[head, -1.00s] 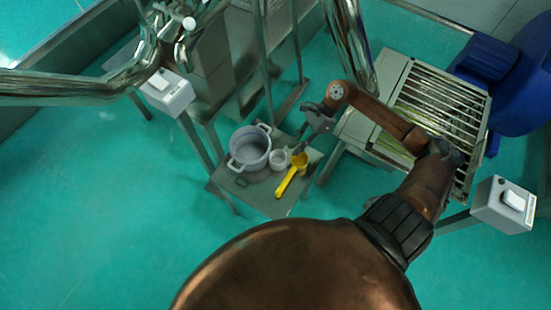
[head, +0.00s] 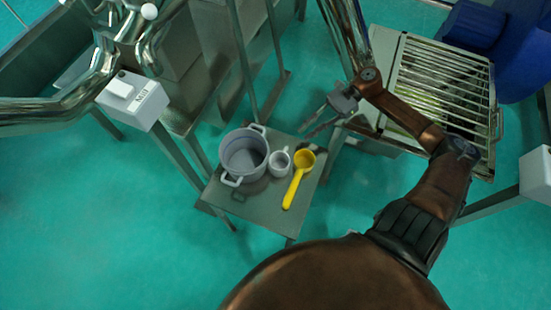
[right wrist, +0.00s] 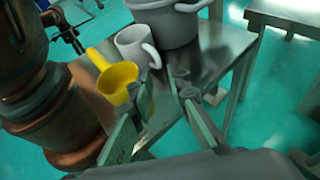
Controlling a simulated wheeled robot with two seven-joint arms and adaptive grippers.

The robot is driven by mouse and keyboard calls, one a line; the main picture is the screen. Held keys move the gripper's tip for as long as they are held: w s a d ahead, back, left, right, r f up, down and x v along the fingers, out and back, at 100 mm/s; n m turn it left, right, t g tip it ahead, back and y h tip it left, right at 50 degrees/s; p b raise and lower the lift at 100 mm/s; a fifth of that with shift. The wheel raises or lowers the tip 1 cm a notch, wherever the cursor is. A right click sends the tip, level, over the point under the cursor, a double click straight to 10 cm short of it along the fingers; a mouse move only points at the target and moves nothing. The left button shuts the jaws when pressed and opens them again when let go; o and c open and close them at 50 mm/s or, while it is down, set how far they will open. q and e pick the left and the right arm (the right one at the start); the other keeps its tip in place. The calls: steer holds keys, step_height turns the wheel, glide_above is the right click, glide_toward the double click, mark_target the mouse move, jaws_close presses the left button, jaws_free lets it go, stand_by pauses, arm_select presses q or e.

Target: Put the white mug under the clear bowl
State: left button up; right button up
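The white mug (head: 280,163) stands upright on a small metal table (head: 250,205), between a grey pot and a yellow scoop. Its handle shows in the right wrist view, where the mug (right wrist: 133,46) is just beyond the fingers. My right gripper (head: 306,131) is open and empty, above the table's far right edge, apart from the mug. In the right wrist view both fingers of this gripper (right wrist: 164,80) are spread, pointing toward the mug and scoop. I cannot make out a clear bowl in either view. My left gripper is not in view.
The grey two-handled pot (head: 245,156) is left of the mug, and the yellow scoop (head: 298,180) is close on its right. A slatted metal machine (head: 440,90) stands at the right. A white switch box (head: 134,100) is at the left. The table's front is clear.

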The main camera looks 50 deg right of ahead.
mark_target(282, 160)
steer(key=b+x, duration=0.1)
steer(key=x, duration=0.2)
steer(key=shift+a, duration=0.1)
steer(key=shift+a+f, duration=0.3)
steer(key=shift+a, duration=0.25)
steer(key=b+x, duration=0.1)
steer(key=x, duration=0.2)
steer(key=shift+r+b, duration=0.1)
steer(key=shift+b, duration=0.2)
steer(key=shift+w+a, duration=0.1)
steer(key=shift+a, duration=0.1)
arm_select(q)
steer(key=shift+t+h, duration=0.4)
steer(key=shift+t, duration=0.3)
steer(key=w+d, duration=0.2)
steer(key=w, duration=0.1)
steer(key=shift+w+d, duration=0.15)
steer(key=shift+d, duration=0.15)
arm_select(e)
jaws_close()
